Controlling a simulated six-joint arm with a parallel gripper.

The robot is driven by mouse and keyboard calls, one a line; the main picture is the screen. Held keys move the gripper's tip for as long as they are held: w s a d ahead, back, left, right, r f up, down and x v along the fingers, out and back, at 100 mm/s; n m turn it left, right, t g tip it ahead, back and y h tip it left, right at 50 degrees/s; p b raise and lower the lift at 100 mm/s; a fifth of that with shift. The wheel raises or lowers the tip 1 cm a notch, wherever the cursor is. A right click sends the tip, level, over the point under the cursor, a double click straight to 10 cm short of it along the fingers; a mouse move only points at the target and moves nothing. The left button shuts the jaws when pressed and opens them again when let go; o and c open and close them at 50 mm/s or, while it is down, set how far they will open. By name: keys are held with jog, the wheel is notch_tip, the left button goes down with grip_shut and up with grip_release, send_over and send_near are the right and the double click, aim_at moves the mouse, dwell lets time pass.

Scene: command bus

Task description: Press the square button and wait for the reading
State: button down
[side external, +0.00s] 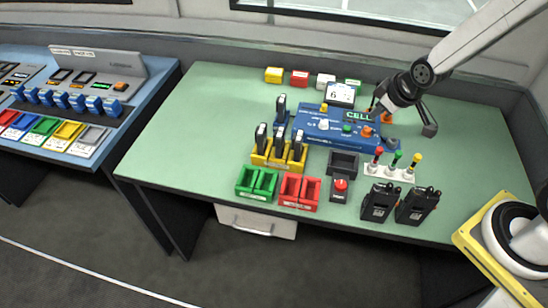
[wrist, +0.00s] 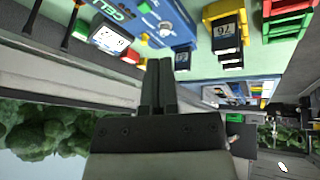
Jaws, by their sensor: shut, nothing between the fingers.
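A blue panel (side external: 313,133) marked CELL sits on the green table, with a yellow button (side external: 324,107), a white knob (side external: 323,124) and an orange button (side external: 367,131) on it. My gripper (side external: 376,104) is by the panel's right end, shut and empty. The wrist view shows its closed fingers (wrist: 159,66) apart from the panel (wrist: 172,14).
Yellow holders (side external: 278,158) with dark upright modules stand front left of the panel. Green bins (side external: 257,183), red bins (side external: 299,191), a red-topped button box (side external: 340,188) and two black radios (side external: 398,205) line the front. The left of the table is clear.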

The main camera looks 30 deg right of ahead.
aim_at(350, 129)
jog(key=w+d+f+n+t, duration=0.3)
jog(key=w+n, duration=0.2)
jog(key=w, duration=0.4)
jog(key=shift+w+d+t, duration=0.2)
jog(key=shift+t, duration=0.2)
jog(key=shift+f, duration=0.2)
jog(key=shift+f, duration=4.25)
jog(key=shift+f, duration=0.8)
jog(key=shift+r, duration=0.8)
jog(key=shift+r, duration=0.1)
jog(key=shift+r, duration=2.4)
